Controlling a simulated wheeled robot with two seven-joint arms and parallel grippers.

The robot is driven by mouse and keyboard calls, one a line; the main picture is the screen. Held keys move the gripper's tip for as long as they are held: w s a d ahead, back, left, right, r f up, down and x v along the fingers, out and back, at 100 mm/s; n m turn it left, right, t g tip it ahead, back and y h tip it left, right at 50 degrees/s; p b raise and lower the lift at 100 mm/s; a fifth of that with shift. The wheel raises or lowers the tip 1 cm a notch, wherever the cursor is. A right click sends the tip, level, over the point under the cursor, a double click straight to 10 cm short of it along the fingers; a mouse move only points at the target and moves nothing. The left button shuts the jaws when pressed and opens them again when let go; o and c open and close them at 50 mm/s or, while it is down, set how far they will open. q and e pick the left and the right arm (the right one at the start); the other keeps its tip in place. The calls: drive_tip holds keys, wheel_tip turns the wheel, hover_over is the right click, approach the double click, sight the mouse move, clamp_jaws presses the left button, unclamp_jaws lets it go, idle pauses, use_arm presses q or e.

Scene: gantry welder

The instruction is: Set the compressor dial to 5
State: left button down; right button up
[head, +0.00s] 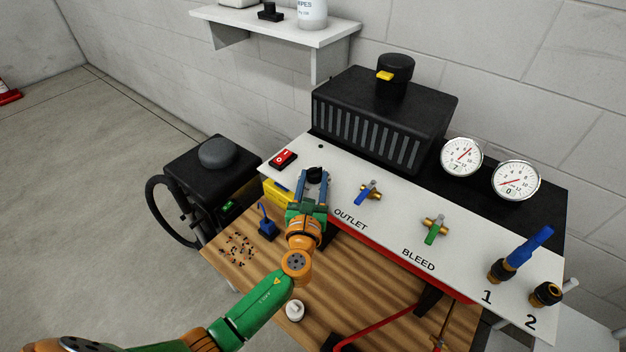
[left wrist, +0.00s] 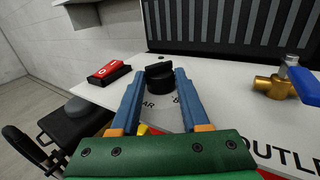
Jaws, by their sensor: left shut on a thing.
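The compressor dial (head: 315,173) is a black round knob on the white panel (head: 385,220), left of the OUTLET valve. In the left wrist view the dial (left wrist: 159,75) sits between the two blue fingertips. My left gripper (head: 313,180) is shut on the dial, with its fingers reaching in from the front. Below the dial the panel shows part of the scale, with "AR" and an "8" legible. The fingers and palm hide the rest of the scale, and I cannot tell which number the dial points to. My right gripper is not in view.
A red switch (head: 284,158) is left of the dial. The blue OUTLET valve (head: 367,192) and green BLEED valve (head: 434,229) are to its right. Two gauges (head: 462,157) stand behind. A wooden bench (head: 265,277) with small items lies in front.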

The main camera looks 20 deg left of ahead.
use_arm(q)
drive_tip(key=shift+c, duration=2)
unclamp_jaws()
drive_tip(key=s+d, duration=0.1)
drive_tip(key=s, duration=0.6)
drive_tip(key=shift+d, duration=0.15)
drive_tip(key=shift+f, duration=0.1)
